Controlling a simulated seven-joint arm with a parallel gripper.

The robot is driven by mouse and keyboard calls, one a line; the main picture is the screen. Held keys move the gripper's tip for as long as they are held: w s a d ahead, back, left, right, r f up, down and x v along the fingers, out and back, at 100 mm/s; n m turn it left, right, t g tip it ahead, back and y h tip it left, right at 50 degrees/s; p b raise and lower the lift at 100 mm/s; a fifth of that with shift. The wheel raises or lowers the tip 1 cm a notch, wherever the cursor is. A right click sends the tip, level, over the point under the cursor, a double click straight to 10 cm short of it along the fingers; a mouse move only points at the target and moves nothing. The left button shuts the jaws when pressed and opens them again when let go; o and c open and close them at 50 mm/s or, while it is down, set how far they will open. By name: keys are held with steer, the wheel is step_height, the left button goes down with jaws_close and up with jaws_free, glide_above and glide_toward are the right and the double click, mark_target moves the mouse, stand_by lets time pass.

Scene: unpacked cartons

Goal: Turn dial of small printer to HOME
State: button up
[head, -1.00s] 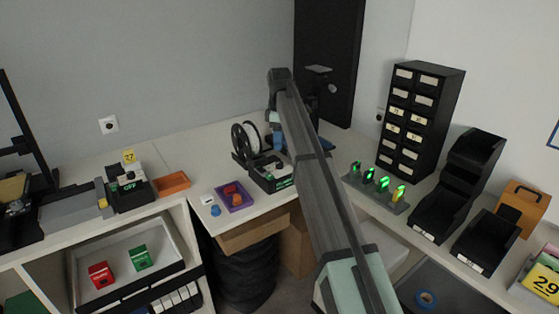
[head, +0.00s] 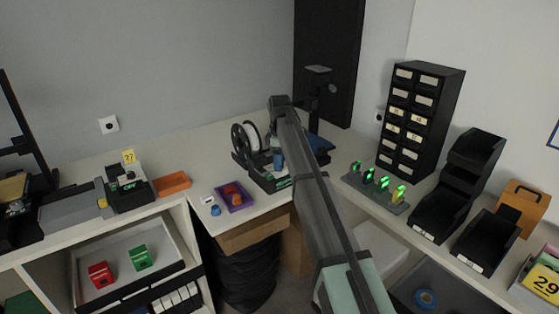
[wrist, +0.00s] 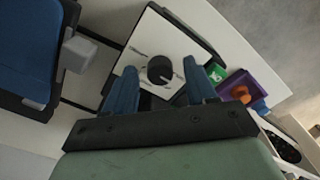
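The small printer (head: 270,184) stands at the back of the bench beside a black spool, partly hidden behind my arm in the head view. In the wrist view its white top plate (wrist: 150,42) carries a round black dial (wrist: 160,69) with a light pointer mark and small printed marks around it; I cannot read the labels. My gripper (wrist: 161,66) is open. Its two blue fingers stand on either side of the dial, with a visible gap on both sides. I cannot tell how far the fingertips are above the plate.
A purple tray (head: 245,206) with an orange piece lies left of the printer. The spool (head: 240,141) is just behind it. A stand with green-lit pieces (head: 378,195) and black drawers (head: 418,120) stand to the right. Bare bench lies behind the orange block (head: 172,183).

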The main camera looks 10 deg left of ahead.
jaws_close()
stand_by(0.3)
steer(key=shift+m, duration=0.3)
steer(key=m, duration=0.3)
steer(key=shift+m, duration=0.4)
steer(key=m, duration=0.4)
steer(key=shift+m, duration=0.3)
steer(key=m, duration=0.8)
steer(key=shift+m, duration=0.3)
